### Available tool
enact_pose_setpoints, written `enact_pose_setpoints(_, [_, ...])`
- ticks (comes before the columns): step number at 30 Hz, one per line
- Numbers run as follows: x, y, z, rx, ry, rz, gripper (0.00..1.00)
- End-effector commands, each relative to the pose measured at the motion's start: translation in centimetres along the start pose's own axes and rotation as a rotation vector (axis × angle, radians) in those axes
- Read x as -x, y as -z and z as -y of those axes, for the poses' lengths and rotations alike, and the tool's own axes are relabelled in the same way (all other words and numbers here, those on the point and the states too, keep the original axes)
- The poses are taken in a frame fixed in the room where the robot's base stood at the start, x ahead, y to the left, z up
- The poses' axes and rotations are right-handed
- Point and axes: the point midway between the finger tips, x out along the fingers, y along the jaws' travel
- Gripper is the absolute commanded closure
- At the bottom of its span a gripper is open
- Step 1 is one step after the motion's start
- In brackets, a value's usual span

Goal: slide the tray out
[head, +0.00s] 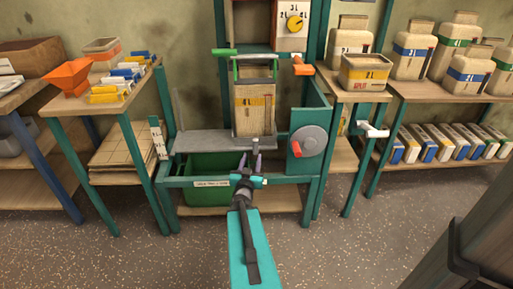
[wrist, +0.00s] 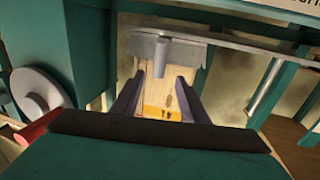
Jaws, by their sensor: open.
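The grey tray (head: 205,141) lies flat across the teal frame. A tan bucket (head: 253,115) with a yellow band stands at its right part, under a green bail. In the wrist view, the tray (wrist: 190,41) shows its grey edge and a short, stubby grey handle (wrist: 162,52). The bucket's yellow band (wrist: 160,112) is behind my fingers there. My gripper (head: 250,160) is open and empty in front of the tray's front edge. In the wrist view, the handle lies just beyond the gap between my fingertips (wrist: 160,78), and I see no contact.
A grey disc (head: 308,141) with a red knob (head: 296,147) is close on the right. Shelves with canisters (head: 413,50) stand right, a bench with an orange funnel (head: 68,73) left. The floor in front is clear.

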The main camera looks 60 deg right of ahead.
Motion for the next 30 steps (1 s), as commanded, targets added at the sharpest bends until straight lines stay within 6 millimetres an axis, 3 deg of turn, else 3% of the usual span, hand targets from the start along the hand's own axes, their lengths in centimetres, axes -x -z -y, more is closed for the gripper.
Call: enact_pose_setpoints(30, [-9.9,-0.1,0.0,0.0,0.002,0.002,0.6])
